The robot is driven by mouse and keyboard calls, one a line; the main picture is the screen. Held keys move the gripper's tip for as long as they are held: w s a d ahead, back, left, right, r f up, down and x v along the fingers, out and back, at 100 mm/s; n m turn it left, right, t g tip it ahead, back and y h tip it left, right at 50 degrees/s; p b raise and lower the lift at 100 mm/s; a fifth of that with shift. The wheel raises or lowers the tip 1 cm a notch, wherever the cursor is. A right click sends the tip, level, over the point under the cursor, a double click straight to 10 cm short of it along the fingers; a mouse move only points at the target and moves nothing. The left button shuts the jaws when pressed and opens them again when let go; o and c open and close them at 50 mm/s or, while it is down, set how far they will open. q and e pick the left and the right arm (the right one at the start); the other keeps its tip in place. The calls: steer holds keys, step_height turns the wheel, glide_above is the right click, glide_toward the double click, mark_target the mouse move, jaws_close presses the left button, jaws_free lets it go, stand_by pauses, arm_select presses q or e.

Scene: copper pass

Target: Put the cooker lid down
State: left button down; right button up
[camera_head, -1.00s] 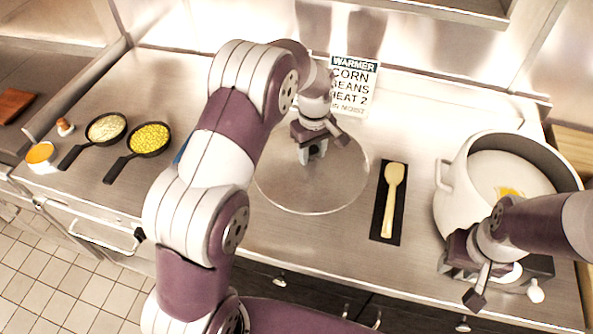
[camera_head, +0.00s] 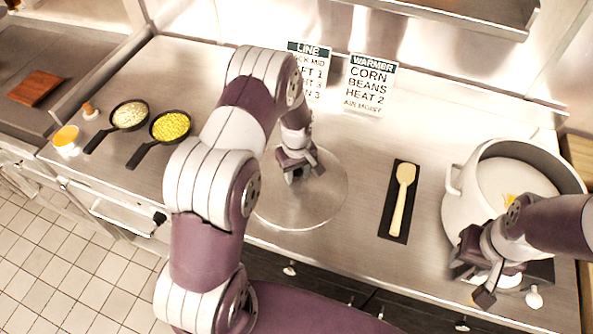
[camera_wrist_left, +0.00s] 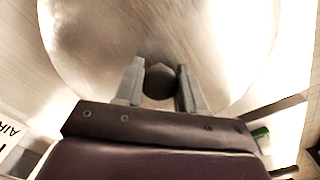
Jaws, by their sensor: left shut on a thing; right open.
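The cooker lid (camera_head: 322,205) is a round, see-through glass disc over the steel counter, left of the spoon in the head view. My left gripper (camera_head: 297,174) is above its middle. In the left wrist view, the left gripper (camera_wrist_left: 160,85) is shut on the lid's dark round knob (camera_wrist_left: 159,82), and the lid (camera_wrist_left: 90,40) spreads out beyond it. I cannot tell whether the lid touches the counter. The large white pot (camera_head: 455,205) stands uncovered at the right with some yellow food inside. My right gripper (camera_head: 484,290) is open near the pot's front side.
A wooden spoon (camera_head: 403,195) lies on a black mat (camera_head: 385,228) between lid and pot. Two small black pans (camera_head: 143,153) (camera_head: 97,139) and an orange-filled cup (camera_head: 66,143) stand at the left. Two signs, including the warmer sign (camera_head: 368,85), stand behind. Bare counter lies behind the spoon.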

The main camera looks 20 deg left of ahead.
mark_target(297, 173)
arm_select(q)
steer(key=c, duration=0.7)
jaws_free()
steer(key=shift+o, duration=0.2)
steer(key=shift+w, duration=0.1)
steer(key=shift+r, duration=0.45)
step_height(297, 173, up, 12)
steer(key=b, duration=0.3)
steer(key=s+d+r+m, duration=0.1)
steer(key=s+d+m, duration=0.1)
steer(key=s+m, duration=0.3)
steer(key=s+d+r+m+t, duration=0.1)
steer(key=s+m, duration=0.3)
steer(key=s, duration=0.8)
steer(key=shift+d+r+m, duration=0.15)
steer(key=shift+d+m, duration=0.25)
steer(key=shift+d, duration=0.25)
